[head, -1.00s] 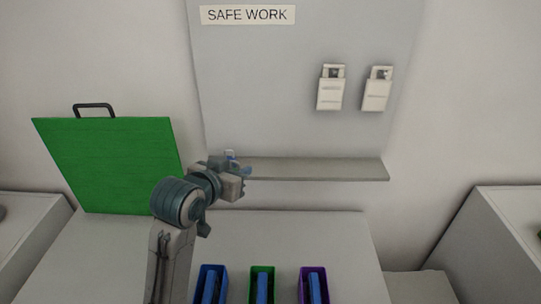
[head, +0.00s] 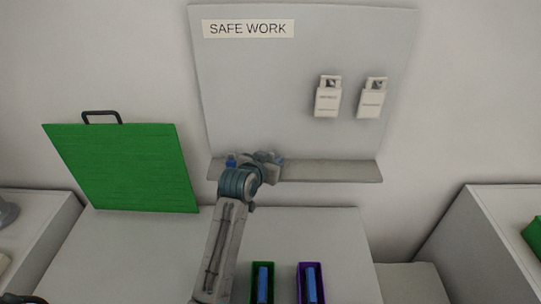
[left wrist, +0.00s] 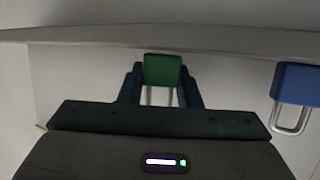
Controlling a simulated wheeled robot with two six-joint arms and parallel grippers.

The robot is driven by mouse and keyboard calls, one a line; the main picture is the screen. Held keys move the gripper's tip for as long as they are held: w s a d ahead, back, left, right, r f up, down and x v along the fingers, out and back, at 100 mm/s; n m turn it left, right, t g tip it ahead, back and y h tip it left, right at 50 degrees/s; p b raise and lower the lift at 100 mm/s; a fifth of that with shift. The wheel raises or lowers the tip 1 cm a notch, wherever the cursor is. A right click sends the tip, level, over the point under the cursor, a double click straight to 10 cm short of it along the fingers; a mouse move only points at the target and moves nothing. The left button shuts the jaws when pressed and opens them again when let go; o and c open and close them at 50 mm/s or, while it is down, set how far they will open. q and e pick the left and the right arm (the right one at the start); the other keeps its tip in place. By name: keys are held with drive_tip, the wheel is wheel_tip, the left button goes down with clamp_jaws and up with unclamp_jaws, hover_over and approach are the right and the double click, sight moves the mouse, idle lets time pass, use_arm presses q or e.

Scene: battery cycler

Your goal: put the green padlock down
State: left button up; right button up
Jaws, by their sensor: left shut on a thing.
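My left gripper (head: 262,158) is at the grey shelf (head: 335,172) under the board, over its left part. In the left wrist view the gripper is shut on the green padlock (left wrist: 162,70), with its metal shackle between the fingers. The padlock's green body is close to the shelf edge (left wrist: 230,42); I cannot tell whether it touches the shelf. In the head view the padlock is hidden by the gripper. A blue padlock (head: 231,160) is on the shelf left of the gripper; it also shows at the right in the left wrist view (left wrist: 297,84). My right gripper is not in view.
The SAFE WORK board (head: 300,60) carries two white boxes (head: 328,98) (head: 373,98). A green panel (head: 125,165) with a handle stands at the left. A green bin (head: 262,268) and a purple bin (head: 311,268) hold blue items in front. The shelf's right part is clear.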

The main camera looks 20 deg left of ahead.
use_arm(q)
drive_tip(key=shift+f, duration=0.1)
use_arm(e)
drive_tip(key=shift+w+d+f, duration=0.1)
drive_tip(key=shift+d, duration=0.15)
use_arm(q)
drive_tip(key=o, duration=0.6)
drive_tip(key=shift+f, duration=0.15)
drive_tip(key=shift+o, duration=0.7)
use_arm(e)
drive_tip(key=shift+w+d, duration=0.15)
